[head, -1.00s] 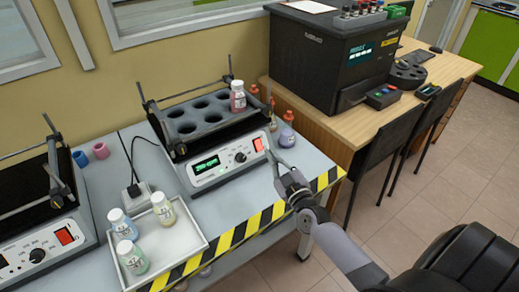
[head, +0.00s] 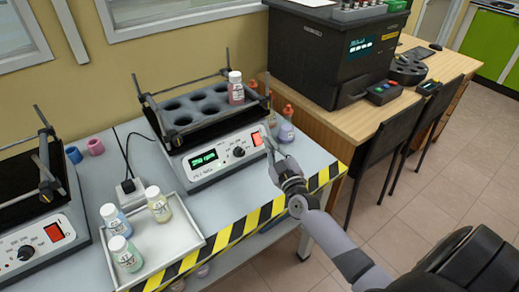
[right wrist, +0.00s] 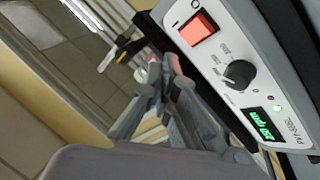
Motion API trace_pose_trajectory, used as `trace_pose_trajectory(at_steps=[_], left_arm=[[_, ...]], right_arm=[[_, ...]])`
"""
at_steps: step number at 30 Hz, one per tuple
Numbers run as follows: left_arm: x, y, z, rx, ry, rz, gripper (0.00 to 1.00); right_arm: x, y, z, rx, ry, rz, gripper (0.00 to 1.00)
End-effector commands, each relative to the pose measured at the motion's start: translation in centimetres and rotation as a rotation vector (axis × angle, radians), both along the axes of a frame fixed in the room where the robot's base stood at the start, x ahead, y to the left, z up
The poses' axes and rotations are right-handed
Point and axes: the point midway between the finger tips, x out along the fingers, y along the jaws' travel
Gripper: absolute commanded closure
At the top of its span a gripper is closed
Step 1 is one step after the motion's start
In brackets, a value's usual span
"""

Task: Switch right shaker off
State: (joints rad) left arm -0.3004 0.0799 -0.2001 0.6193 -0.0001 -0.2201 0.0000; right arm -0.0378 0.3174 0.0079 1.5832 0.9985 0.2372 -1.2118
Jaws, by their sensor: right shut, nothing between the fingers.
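The right shaker (head: 213,163) is a white-fronted unit with a dark rack on top, holding one red-labelled bottle (head: 236,88). Its green display (head: 204,160) is lit, and it also glows in the right wrist view (right wrist: 262,123). Its red switch (head: 257,139) is at the right end of the front panel, beside a black knob (head: 239,152). My right gripper (head: 268,143) is shut and empty, its tips close to the switch's right side. In the right wrist view the switch (right wrist: 198,27) looks lit, just beyond the fingertips (right wrist: 163,68); contact is unclear. My left gripper is out of view.
A second shaker (head: 40,235) stands at the left. A white tray (head: 187,232) with several bottles sits in front. A desk (head: 315,125) with a black machine is at the right.

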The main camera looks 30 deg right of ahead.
Motion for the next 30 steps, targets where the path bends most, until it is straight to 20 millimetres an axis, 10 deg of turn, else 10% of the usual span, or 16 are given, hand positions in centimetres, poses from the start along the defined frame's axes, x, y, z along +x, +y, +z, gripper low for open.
trace_pose_trajectory(at_steps=[30], left_arm=[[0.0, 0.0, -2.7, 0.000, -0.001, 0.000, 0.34]], right_arm=[[3.3, 0.3, -2.3, 0.001, 0.000, 0.001, 1.00]])
